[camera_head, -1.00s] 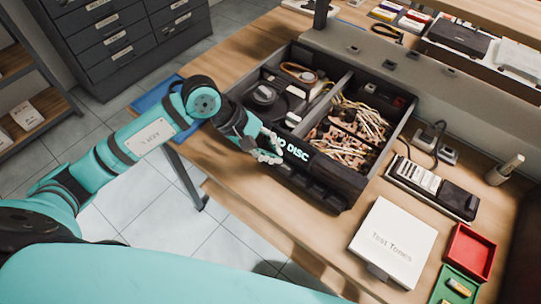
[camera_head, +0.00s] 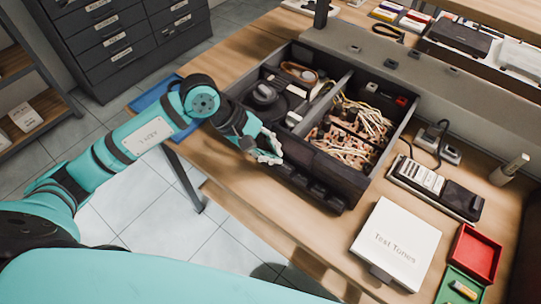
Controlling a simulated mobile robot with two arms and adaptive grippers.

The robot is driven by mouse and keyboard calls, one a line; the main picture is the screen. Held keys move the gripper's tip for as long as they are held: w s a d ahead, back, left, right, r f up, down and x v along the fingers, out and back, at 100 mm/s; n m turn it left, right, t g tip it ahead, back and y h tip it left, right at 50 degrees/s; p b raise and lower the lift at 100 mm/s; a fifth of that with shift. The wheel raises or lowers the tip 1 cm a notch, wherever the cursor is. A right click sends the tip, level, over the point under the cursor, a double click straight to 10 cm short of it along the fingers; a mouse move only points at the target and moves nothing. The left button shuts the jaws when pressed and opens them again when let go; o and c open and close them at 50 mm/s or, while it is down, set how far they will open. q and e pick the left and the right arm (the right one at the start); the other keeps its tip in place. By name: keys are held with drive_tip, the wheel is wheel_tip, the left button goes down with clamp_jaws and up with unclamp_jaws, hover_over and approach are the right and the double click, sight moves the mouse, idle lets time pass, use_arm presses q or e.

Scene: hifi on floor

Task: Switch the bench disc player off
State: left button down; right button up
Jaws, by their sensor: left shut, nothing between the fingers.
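The bench disc player (camera_head: 330,177) is a dark open-topped box on the wooden bench, in the middle of the view. Its inside shows a round disc mechanism at the left and boards with tangled wires at the right. The display on its front panel is dark, with no lettering visible. My left gripper (camera_head: 271,158) is shut and empty at the left part of the front panel. Its fingertips are at or very close to the panel; I cannot tell whether they touch. They hide that part of the front. My right gripper is not in view.
A white "Test Tones" case (camera_head: 396,243) lies right of the player. Beyond it are a red tray (camera_head: 474,254), a green tray with batteries (camera_head: 460,286), a remote-like device (camera_head: 436,187) and a power socket (camera_head: 440,146). A blue tray (camera_head: 155,104) is at the left.

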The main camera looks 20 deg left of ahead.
use_arm(q)
drive_tip(key=shift+r, duration=0.2)
drive_tip(key=shift+r+p, duration=1)
drive_tip(key=shift+r, duration=2.05)
